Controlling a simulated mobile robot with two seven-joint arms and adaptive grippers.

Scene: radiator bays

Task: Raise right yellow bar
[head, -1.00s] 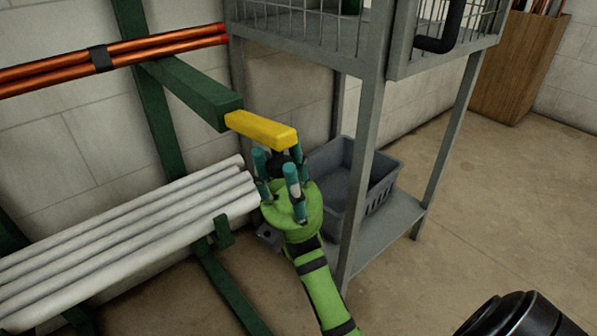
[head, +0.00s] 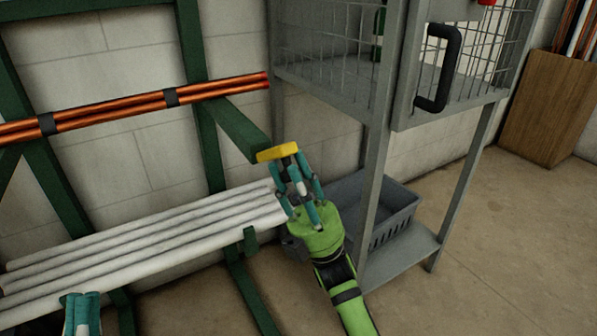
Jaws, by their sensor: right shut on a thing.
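The yellow bar (head: 278,152) is at the front end of a dark green rack arm (head: 240,130) on the wall. It looks short from here, and its right end sits slightly higher than its left. My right gripper (head: 298,170) comes up from below, with its teal fingers shut on the bar's right end. The fingers hide part of that end. My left gripper (head: 82,300) shows only at the bottom left edge, over the white pipes and away from the bar. Its teal fingers look close together, but their gap is unclear.
White pipes (head: 150,240) lie on the lower rack arms, left of my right gripper. Copper pipes (head: 130,112) run along the wall above. A grey wire cage stand (head: 375,180) with a grey crate (head: 398,215) stands close on the right. Open floor lies at the lower right.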

